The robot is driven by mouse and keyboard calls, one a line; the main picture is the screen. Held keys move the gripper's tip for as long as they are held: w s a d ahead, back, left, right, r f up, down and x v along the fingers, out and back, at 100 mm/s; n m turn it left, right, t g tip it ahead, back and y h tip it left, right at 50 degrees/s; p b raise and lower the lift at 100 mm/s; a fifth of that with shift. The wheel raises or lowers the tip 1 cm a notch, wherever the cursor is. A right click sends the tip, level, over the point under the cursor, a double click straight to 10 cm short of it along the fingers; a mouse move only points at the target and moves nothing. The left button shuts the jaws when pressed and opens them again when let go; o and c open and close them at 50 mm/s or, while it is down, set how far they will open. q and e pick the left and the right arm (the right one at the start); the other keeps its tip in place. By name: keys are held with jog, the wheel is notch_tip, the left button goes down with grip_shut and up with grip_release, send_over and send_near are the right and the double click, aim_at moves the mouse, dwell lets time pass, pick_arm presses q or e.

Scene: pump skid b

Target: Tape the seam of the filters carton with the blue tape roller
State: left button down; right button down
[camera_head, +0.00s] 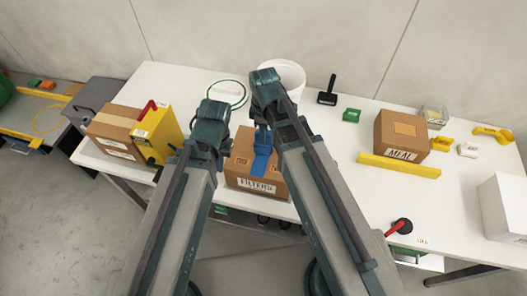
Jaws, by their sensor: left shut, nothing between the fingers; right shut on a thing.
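The filters carton (238,172), brown with a FILTERS label on its front, stands near the table's front edge in the middle of the head view. The blue tape roller (261,160) is over the carton's top, and I cannot tell whether it touches the seam. My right gripper (262,134) is shut on the roller from above. My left gripper (186,151) is shut and empty, left of the carton and close to a yellow box.
The yellow box (160,130) with a red handle and another carton (112,128) stand at the left. A white bucket (285,73) is behind my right arm. A MEAL carton (401,135) stands right, behind a yellow bar (400,166). The white table (340,140) is clear between.

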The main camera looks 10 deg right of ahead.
jog(key=s, duration=0.1)
jog(key=s+a, duration=0.1)
jog(key=s, duration=0.1)
jog(key=shift+a+f, duration=0.1)
jog(key=shift+f, duration=0.05)
dwell(0.3)
jog(key=s, duration=0.1)
jog(key=s+a, duration=0.1)
jog(key=s, duration=0.1)
jog(key=shift+a, duration=0.2)
jog(key=shift+s+a, duration=0.3)
jog(key=shift+s, duration=0.35)
jog(key=shift+s+a, duration=0.25)
jog(key=shift+s, duration=0.35)
